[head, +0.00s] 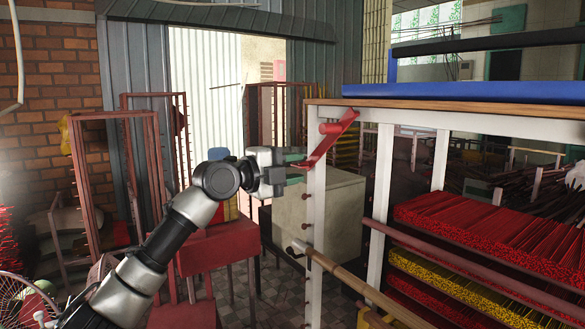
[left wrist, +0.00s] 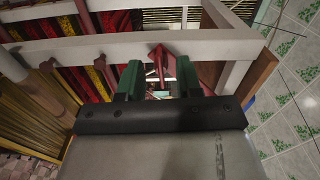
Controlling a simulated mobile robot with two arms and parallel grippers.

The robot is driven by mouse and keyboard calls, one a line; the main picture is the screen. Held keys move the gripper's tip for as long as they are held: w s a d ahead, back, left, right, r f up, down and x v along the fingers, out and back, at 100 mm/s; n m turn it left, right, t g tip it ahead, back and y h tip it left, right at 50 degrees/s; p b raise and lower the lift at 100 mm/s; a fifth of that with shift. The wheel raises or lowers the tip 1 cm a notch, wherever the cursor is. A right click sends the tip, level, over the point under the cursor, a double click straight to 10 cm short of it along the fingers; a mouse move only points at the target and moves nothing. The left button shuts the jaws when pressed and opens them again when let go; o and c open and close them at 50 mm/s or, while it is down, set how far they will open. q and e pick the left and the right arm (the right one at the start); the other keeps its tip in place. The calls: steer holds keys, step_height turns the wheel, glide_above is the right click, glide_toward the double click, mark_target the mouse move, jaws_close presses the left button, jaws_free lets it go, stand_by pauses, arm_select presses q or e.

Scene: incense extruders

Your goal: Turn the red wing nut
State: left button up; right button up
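The red wing nut (head: 328,143) is on the upper end of the rack's white front post, its long red wing tilted up to the right. In the left wrist view the wing nut (left wrist: 158,58) shows edge-on between and just beyond the fingertips. My left gripper (head: 297,158) is beside the wing's lower end, facing right. In the left wrist view its green fingers (left wrist: 159,80) are apart, with a gap between them. I cannot tell whether a finger touches the wing. My right gripper is in neither view.
The white rack (head: 315,205) holds trays of red incense sticks (head: 490,230) and yellow ones (head: 440,275). A wooden rail (head: 350,280) juts from its lower front. A grey box (head: 335,215) stands behind the post. Red stools (head: 218,250) and red frames stand at left.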

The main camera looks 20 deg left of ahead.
arm_select(q)
steer(key=b+v, duration=0.4)
steer(key=v, duration=0.7)
steer(key=shift+w, duration=0.1)
